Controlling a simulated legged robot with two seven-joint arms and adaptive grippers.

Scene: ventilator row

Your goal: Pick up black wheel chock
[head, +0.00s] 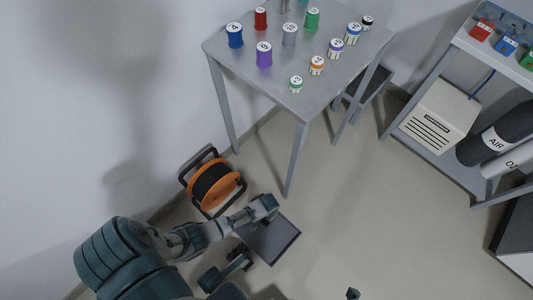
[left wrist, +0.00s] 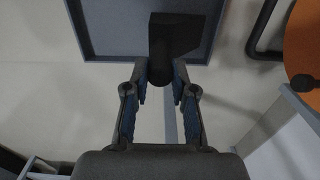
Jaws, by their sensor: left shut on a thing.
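The black wheel chock (left wrist: 175,38) shows in the left wrist view as a dark block with a rounded near end. My left gripper (left wrist: 160,78) is shut on that near end, its two fingers on either side. Behind the chock is a dark grey tray (left wrist: 95,45). I cannot tell whether the chock touches the tray. In the head view my left gripper (head: 267,207) is at the upper edge of the tray (head: 283,241) on the floor.
An orange cable reel (head: 212,183) stands by the wall left of the tray. A grey table (head: 277,82) with several numbered bottles is above it. A shelf (head: 455,170) with gas cylinders is at the right. The floor right of the tray is mostly clear.

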